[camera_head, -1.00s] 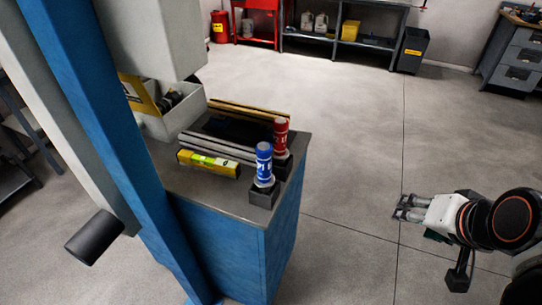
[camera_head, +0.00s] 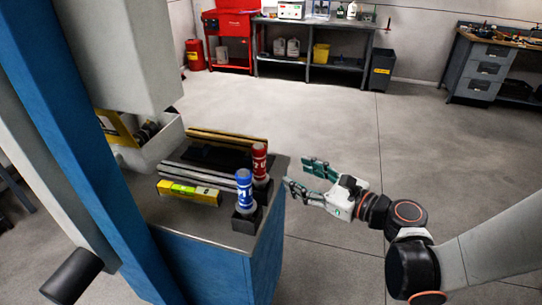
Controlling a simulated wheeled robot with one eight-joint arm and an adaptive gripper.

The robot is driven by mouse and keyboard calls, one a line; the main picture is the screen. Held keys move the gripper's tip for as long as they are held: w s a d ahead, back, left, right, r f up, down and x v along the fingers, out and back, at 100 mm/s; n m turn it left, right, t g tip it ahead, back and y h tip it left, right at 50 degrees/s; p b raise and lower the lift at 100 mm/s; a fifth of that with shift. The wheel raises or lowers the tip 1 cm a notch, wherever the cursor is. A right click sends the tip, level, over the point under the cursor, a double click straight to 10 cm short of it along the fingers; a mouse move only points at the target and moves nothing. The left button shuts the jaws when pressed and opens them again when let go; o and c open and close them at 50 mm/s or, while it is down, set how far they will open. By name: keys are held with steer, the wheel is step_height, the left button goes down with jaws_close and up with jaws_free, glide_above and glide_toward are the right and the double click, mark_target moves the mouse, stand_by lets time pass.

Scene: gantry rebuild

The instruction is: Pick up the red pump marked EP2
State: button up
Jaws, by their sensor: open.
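A red pump (camera_head: 259,161) stands upright in a dark holder at the right edge of a blue cabinet's top; its marking is too small to read in full. A blue pump (camera_head: 244,187) stands upright in a dark block (camera_head: 246,220) in front of it, to the left. My gripper (camera_head: 305,176) is open and empty, to the right of the red pump and apart from it. Its fingers point left toward the pumps. Nothing hides the upper part of the red pump; its holder is partly behind the blue pump.
The cabinet top (camera_head: 158,211) also carries a yellow level (camera_head: 189,191), grey rails (camera_head: 196,175) and a white bin (camera_head: 157,148). A blue column (camera_head: 75,150) rises at the left. The floor (camera_head: 330,120) right of the cabinet is clear.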

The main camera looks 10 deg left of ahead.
mark_target(264, 155)
steer(key=w+a, duration=0.1)
steer(key=a, duration=0.1)
steer(key=w+a+m, duration=0.1)
steer(key=a, duration=0.2)
steer(key=w+a+m+y+p, duration=0.1)
steer(key=w+a, duration=0.1)
steer(key=shift+a, duration=0.25)
steer(key=shift+b+x, duration=0.7)
steer(key=shift+x, duration=2.3)
steer(key=shift+r, duration=0.15)
jaws_close()
